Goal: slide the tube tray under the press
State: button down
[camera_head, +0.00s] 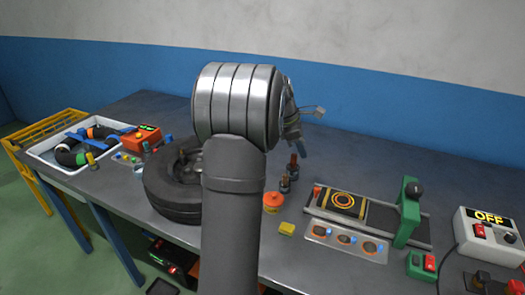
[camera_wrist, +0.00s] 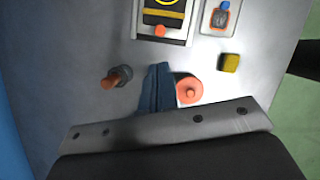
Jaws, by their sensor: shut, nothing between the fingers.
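The tube tray (camera_head: 328,207) sits at the left end of a grey track, carrying a black piece with an orange ring and yellow edges. A small orange knob (camera_head: 317,190) is at its left end; this knob also shows in the wrist view (camera_wrist: 159,30). The green press (camera_head: 409,212) with a black knob stands over the track to the tray's right, apart from it. My gripper (camera_wrist: 158,70) is shut and empty above the bench, short of the tray's knob end. In the head view my wrist partly hides my gripper (camera_head: 300,130).
An orange-lidded pot (camera_wrist: 189,88) and a dark post (camera_wrist: 118,77) flank my fingers. A yellow block (camera_head: 287,229) and a clear tray of patches (camera_head: 375,256) lie in front of the track. A tyre (camera_head: 165,190) is left; a switch box reading OFF (camera_head: 490,232) is right.

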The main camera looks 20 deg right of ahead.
aim_at(313, 206)
jog(key=f+m, duration=0.1)
jog(key=f, duration=0.4)
jog(key=s+f+m+g, duration=0.1)
jog(key=f+m, duration=0.1)
jog(key=f, duration=0.4)
jog(key=s+f+m+y, duration=0.1)
jog(key=f, duration=0.4)
jog(key=shift+a+f, duration=0.3)
jog(key=shift+f, duration=0.05)
jog(key=shift+s+d+f, duration=0.2)
jog(key=shift+s+d, duration=0.85)
jog(key=shift+d, duration=0.15)
jog(key=shift+s+d, duration=0.3)
jog(key=shift+s+d, duration=0.1)
jog(key=s+d, duration=1.4)
jog(key=shift+s+d, duration=0.25)
jog(key=shift+s, duration=0.05)
